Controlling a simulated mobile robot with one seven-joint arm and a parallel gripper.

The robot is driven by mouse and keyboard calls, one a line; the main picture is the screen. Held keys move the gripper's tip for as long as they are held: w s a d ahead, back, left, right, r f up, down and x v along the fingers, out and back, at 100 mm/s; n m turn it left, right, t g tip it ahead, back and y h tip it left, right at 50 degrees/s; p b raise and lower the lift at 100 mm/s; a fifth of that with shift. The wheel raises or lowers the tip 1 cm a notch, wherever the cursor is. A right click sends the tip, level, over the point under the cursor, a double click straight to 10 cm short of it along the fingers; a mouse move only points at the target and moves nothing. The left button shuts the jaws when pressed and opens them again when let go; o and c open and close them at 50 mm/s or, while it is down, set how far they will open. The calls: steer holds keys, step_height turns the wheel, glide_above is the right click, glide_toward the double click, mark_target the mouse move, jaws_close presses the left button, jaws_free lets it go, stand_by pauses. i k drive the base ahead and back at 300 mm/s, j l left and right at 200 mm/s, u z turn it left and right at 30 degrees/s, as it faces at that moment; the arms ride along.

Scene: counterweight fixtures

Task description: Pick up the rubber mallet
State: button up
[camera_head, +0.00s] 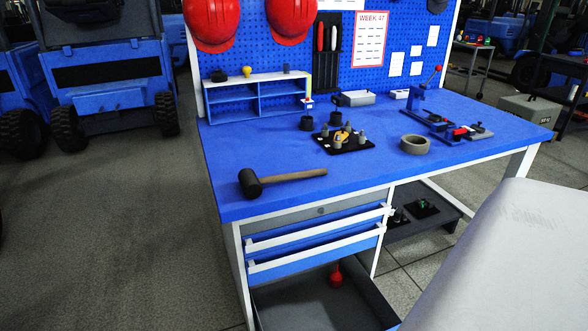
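The rubber mallet (285,179) lies on the blue workbench top (235,150), near its front left edge. Its black head (250,183) is at the left and its brown handle points right, slightly toward the back. Nothing touches the mallet. A large pale smooth shape at the lower right looks like part of my own body. My gripper is not in view.
A tape roll (415,144), a black tray (343,144) with small parts, and a blue clamp fixture (430,115) stand farther back. A small blue shelf (257,97) is at the back left. Drawers (318,241) are below. The bench around the mallet is clear.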

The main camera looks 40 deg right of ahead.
mark_target(251, 185)
steer(key=i+j+z, duration=0.1)
steer(key=z, duration=0.35)
steer(key=i+j+z, duration=0.2)
steer(key=z, duration=0.25)
steer(key=i+j+z, duration=0.1)
steer(key=j+z, duration=0.15)
steer(key=z, duration=0.2)
steer(key=i+j+z, duration=0.1)
steer(key=j+z, duration=0.45)
steer(key=z, duration=0.3)
steer(key=i+j+z, duration=0.15)
steer(key=j+z, duration=0.8)
steer(key=j, duration=0.2)
